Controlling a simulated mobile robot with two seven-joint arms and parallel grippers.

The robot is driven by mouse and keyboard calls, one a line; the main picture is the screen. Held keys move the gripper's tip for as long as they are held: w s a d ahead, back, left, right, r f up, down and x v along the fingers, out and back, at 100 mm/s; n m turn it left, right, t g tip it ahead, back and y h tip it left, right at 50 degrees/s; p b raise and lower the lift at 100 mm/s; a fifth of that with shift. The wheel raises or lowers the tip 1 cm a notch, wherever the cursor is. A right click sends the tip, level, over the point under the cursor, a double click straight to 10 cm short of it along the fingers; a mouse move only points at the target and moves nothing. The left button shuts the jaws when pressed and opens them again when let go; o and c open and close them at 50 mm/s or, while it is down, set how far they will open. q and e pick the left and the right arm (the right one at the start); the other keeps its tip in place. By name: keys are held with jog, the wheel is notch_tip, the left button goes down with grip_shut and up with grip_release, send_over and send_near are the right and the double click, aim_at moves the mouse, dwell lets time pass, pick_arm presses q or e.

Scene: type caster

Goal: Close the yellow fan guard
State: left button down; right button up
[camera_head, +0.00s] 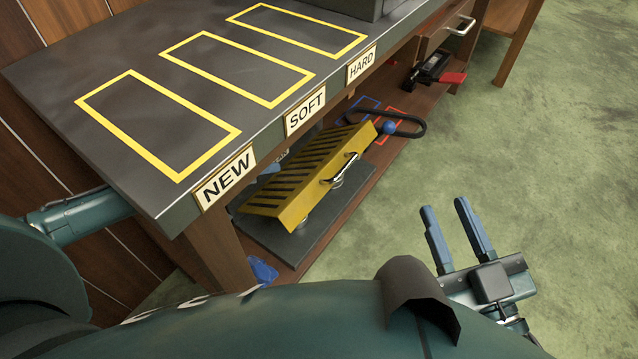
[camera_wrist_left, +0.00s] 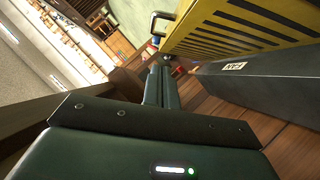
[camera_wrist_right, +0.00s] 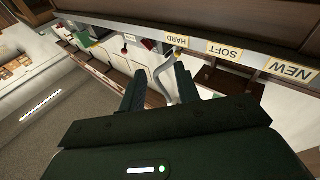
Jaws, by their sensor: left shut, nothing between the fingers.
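The yellow fan guard (camera_head: 310,178) is on the shelf under the workbench, a slatted, tilted cover with a silver handle (camera_head: 345,168) on its front face. In the left wrist view the guard (camera_wrist_left: 235,30) fills the upper right, with its handle (camera_wrist_left: 158,22) near the top. My left gripper (camera_head: 275,165) reaches under the bench, mostly hidden, at the guard's back left. Its fingers (camera_wrist_left: 160,72) are shut and empty, close to the guard; contact is unclear. A grey part labelled FAN (camera_wrist_left: 235,67) lies beside it. My right gripper (camera_head: 445,207) is open and empty over the floor.
The bench top (camera_head: 130,65) with yellow outlines overhangs the guard, and a bench leg (camera_head: 215,255) stands at its left. A black loop with a blue ball (camera_head: 389,127) lies right of the guard. The green floor (camera_head: 540,160) is clear.

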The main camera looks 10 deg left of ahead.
pick_arm(q)
jog(key=b, duration=0.1)
send_over(315, 189)
jog(key=a, duration=0.3)
jog(key=f, duration=0.3)
jog(key=shift+s+f+g, duration=0.2)
jog(key=shift+f+g, duration=0.1)
jog(key=shift+f, duration=0.1)
jog(key=d+f, duration=0.2)
jog(key=shift+w+d+f+b, duration=0.2)
jog(key=shift+w+f+b, duration=0.05)
jog(key=shift+f+b, duration=0.1)
jog(key=shift+d+f, duration=0.3)
pick_arm(e)
jog(key=shift+w+r+n+t+y, duration=0.2)
jog(key=shift+r+y, duration=0.15)
jog(key=shift+r, duration=0.05)
jog(key=shift+w+r+n+t+y, duration=0.15)
jog(key=shift+r+n+t+y, duration=0.05)
jog(key=shift+r+y, duration=0.2)
